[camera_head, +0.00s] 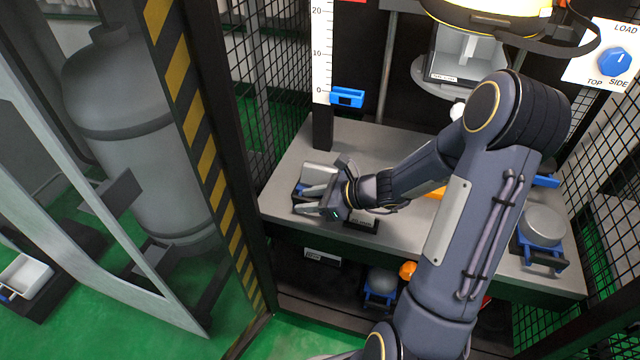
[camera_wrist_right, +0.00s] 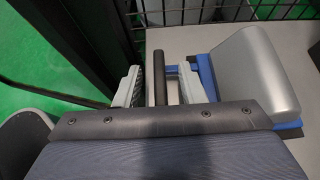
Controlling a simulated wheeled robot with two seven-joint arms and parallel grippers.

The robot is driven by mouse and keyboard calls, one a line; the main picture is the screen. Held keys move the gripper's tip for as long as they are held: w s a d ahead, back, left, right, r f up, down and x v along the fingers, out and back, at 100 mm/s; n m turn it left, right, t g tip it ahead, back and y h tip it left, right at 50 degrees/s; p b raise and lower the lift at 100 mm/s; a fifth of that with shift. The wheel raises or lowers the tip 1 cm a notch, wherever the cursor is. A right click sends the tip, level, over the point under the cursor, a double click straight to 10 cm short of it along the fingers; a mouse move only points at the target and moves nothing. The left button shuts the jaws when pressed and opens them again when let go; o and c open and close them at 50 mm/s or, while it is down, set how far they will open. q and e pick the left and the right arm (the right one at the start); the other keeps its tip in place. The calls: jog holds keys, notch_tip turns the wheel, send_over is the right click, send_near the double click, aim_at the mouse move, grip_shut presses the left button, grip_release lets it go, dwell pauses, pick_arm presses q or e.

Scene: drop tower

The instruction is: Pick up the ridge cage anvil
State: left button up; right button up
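The ridge cage anvil, apparently the silver block on a blue base (camera_head: 318,171), sits at the left end of the grey bench. In the right wrist view its smooth, rounded silver body (camera_wrist_right: 256,72) is at the right, with a dark upright handle bar (camera_wrist_right: 160,66) at its left. My right gripper (camera_head: 311,199) is low beside the anvil. Its two pale fingers (camera_wrist_right: 160,92) stand on either side of the bar, with small gaps showing. The lower part of the bar is hidden by the gripper body. My left gripper is not in view.
A round-topped anvil on a blue base (camera_head: 543,226) stands at the bench's right end. A lower shelf holds another grey piece with blue (camera_head: 381,282) and an orange ball (camera_head: 407,270). A striped post (camera_head: 200,150) and mesh guards flank the bench (camera_head: 290,160). A dial panel (camera_head: 612,62) is upper right.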

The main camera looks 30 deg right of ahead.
jog(key=shift+w+a+f, duration=0.1)
jog(key=shift+w+a, duration=0.05)
grip_shut()
dwell(1.2)
dwell(0.3)
